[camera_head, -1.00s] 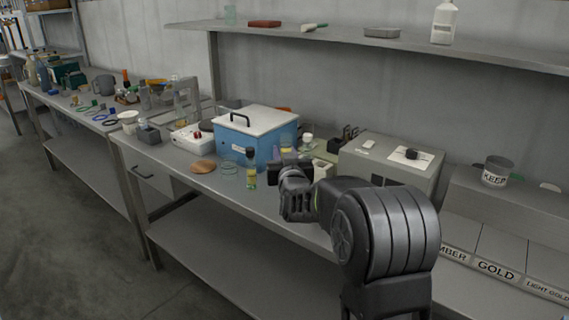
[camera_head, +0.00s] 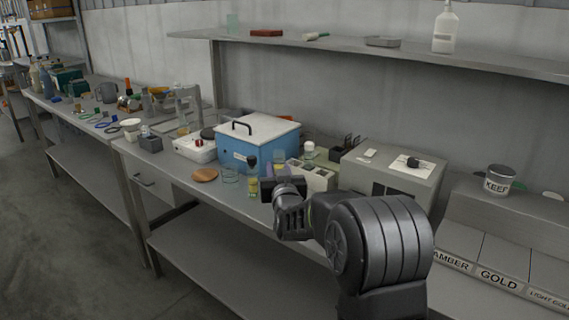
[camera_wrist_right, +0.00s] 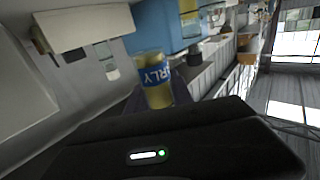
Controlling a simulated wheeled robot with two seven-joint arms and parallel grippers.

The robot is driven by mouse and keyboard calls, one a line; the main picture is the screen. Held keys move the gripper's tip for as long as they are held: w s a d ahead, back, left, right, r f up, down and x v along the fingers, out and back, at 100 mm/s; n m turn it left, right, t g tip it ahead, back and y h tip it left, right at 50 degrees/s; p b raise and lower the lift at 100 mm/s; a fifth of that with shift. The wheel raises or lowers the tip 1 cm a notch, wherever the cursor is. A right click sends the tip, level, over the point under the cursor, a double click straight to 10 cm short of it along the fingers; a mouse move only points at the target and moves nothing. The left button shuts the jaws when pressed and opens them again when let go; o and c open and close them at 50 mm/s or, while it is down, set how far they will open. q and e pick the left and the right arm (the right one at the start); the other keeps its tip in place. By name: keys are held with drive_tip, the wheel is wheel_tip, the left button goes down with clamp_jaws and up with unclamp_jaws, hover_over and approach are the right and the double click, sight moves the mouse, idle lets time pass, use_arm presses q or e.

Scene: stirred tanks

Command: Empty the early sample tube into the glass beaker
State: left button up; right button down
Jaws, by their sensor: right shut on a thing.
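The early sample tube (camera_wrist_right: 152,75) shows close up in the right wrist view, with yellow contents and a blue label ending in "RLY". In the head view a small yellow tube (camera_head: 253,189) stands out at the left tip of my right gripper (camera_head: 264,190), looking roughly upright. The right gripper is shut on the tube; its fingers are mostly hidden. A clear glass beaker (camera_head: 229,176) stands on the bench just left of the tube, apart from it. My left gripper is out of view.
A blue box with a white lid (camera_head: 252,142) stands behind the tube. A round wooden disc (camera_head: 204,175) lies left of the beaker. A pale rack (camera_head: 316,178) and a grey unit (camera_head: 395,182) are to the right. The bench's front strip is clear.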

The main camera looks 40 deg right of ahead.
drive_tip(key=s+a+f+n+y, duration=0.1)
drive_tip(key=s+a+f+y, duration=0.1)
drive_tip(key=a+f, duration=0.3)
drive_tip(key=s+a+f+n+t+y, duration=0.1)
drive_tip(key=a+f, duration=0.5)
drive_tip(key=a, duration=0.7)
drive_tip(key=s+a+f+n+y, duration=0.3)
drive_tip(key=a+f, duration=0.3)
drive_tip(key=a, duration=0.3)
drive_tip(key=shift+s+a+f+t+y, duration=0.15)
drive_tip(key=shift+s+f+t+y, duration=0.2)
drive_tip(key=shift+y, duration=0.55)
use_arm(q)
drive_tip(key=shift+c, duration=0.3)
use_arm(e)
drive_tip(key=shift+w+r, duration=0.1)
drive_tip(key=shift+w, duration=0.05)
